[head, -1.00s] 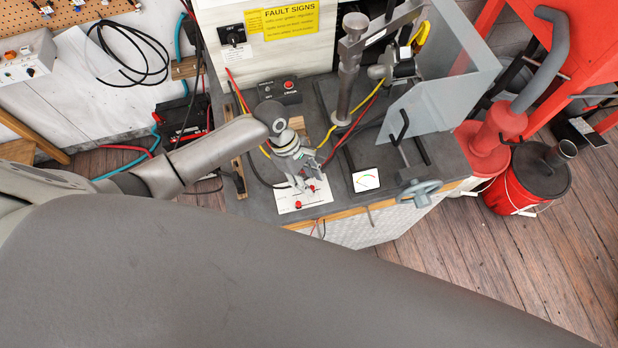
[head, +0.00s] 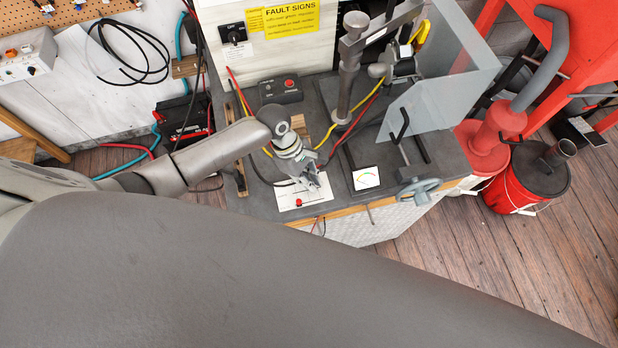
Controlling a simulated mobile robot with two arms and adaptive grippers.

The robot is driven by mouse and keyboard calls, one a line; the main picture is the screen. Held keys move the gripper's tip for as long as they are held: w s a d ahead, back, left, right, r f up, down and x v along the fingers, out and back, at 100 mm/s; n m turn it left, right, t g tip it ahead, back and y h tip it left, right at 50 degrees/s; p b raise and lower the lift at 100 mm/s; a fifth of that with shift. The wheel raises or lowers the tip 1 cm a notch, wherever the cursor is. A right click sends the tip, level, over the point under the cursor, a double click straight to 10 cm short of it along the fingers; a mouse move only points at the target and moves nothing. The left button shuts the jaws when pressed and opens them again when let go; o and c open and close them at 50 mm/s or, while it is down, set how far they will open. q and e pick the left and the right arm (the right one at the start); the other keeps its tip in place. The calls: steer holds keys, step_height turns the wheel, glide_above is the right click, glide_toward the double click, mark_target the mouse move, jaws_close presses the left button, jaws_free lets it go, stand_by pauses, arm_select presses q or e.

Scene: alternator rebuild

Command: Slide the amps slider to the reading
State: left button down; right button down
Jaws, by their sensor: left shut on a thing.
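A white slider panel (head: 309,200) lies at the front edge of the grey bench. One red slider knob (head: 298,202) shows at its lower left. My left gripper (head: 313,184) is over the panel's upper part, fingers down and shut on the other slider's knob, which the fingers hide. The panel's lettering is too small to read, so I cannot tell which slider is marked amps. A white meter (head: 366,178) with a coloured arc stands right of the panel; its reading is too small to make out. My right gripper is not in view.
A black box with a red button (head: 281,89) sits behind my gripper. A clear shield (head: 440,95), a grey handwheel (head: 419,191) and a post (head: 349,70) stand to the right. Red and yellow cables run across the bench. My own arm fills the foreground.

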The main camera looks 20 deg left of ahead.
arm_select(q)
steer(key=shift+s+a, duration=0.1)
steer(key=shift+a, duration=0.1)
steer(key=a, duration=0.1)
steer(key=s+a, duration=0.2)
steer(key=shift+s+a, duration=0.25)
steer(key=shift+a, duration=0.1)
steer(key=shift+w, duration=0.1)
steer(key=c, duration=1.9)
jaws_free()
steer(key=o, duration=0.4)
steer(key=shift+a, duration=0.15)
steer(key=shift+o, duration=0.2)
steer(key=shift+r, duration=0.1)
